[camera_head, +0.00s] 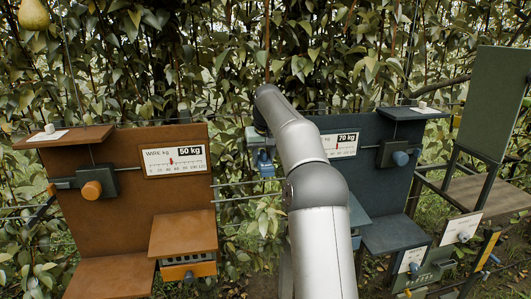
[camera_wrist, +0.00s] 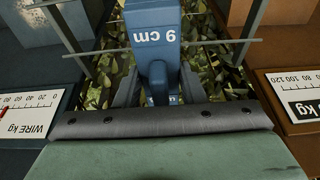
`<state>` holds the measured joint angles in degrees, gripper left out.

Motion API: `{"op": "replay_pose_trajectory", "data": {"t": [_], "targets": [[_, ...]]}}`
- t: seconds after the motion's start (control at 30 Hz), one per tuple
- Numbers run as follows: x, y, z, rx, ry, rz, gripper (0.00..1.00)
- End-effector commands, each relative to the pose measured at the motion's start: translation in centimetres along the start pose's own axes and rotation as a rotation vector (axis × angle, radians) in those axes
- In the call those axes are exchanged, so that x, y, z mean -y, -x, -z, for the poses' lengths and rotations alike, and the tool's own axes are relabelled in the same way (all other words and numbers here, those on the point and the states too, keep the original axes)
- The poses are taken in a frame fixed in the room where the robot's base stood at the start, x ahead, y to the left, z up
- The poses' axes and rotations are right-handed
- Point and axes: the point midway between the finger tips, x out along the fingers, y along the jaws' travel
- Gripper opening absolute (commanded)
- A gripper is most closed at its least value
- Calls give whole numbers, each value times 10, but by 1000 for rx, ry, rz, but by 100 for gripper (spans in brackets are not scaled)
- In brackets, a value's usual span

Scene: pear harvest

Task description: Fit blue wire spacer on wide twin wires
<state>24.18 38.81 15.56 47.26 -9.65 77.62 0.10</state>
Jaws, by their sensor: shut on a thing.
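The blue wire spacer (camera_wrist: 152,28) fills the top middle of the wrist view, with a centimetre label upside down on its face. My gripper (camera_wrist: 158,88) is shut on its narrower lower part. In the head view the spacer (camera_head: 265,168) is partly hidden by my arm, between the brown and blue boards. Twin wires (camera_head: 238,190) run between the boards, just below the spacer in that view.
The brown board (camera_head: 130,185) with a 50 kg label stands left, and the blue board (camera_head: 385,170) with a 70 kg label stands right. An orange block (camera_head: 188,270) sits under the brown shelf. Dark frames and small panels (camera_head: 460,228) stand far right. Foliage is behind.

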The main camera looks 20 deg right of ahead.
Motion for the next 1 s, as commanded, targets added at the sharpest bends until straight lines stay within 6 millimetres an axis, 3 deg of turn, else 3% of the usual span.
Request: {"op": "replay_pose_trajectory", "data": {"t": [0.5,1.0], "targets": [[-1,-36,-11,-1,0,-1,13],[-1,-43,-14,0,0,-1,13]]}}
